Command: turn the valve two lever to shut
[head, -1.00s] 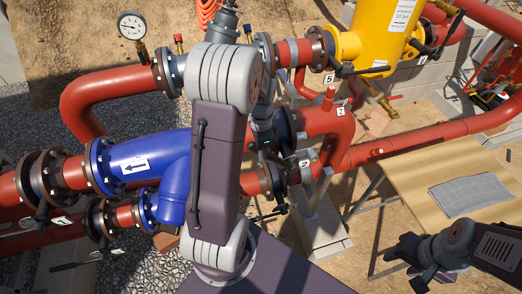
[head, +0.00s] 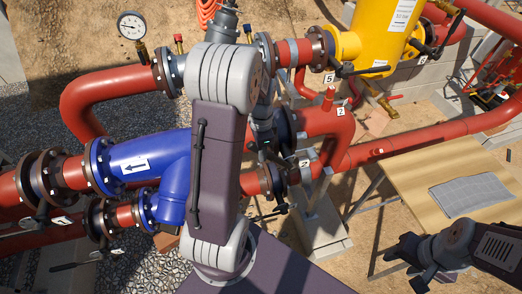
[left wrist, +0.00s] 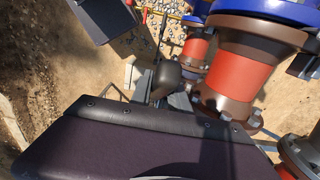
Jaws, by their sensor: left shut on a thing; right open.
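The valve with a small tag (head: 304,163), seemingly valve two, sits on a red pipe just right of my left arm, with a brown flange (head: 268,182). A thin black lever (head: 268,215) shows below it. My left gripper (head: 264,145) is mostly hidden behind my own arm, close to this valve. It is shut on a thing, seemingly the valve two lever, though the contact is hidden. The left wrist view shows a dark rounded shape (left wrist: 166,78) beside a red pipe (left wrist: 235,82) with brown flanges. My right gripper (head: 412,262) is open and empty at the lower right.
A blue pipe fitting (head: 140,160) lies left of my arm. A yellow vessel (head: 382,35) and a valve tagged 5 (head: 329,78) stand behind. A wooden table (head: 410,185) holding a grey sheet (head: 472,194) is at the right, near my right gripper.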

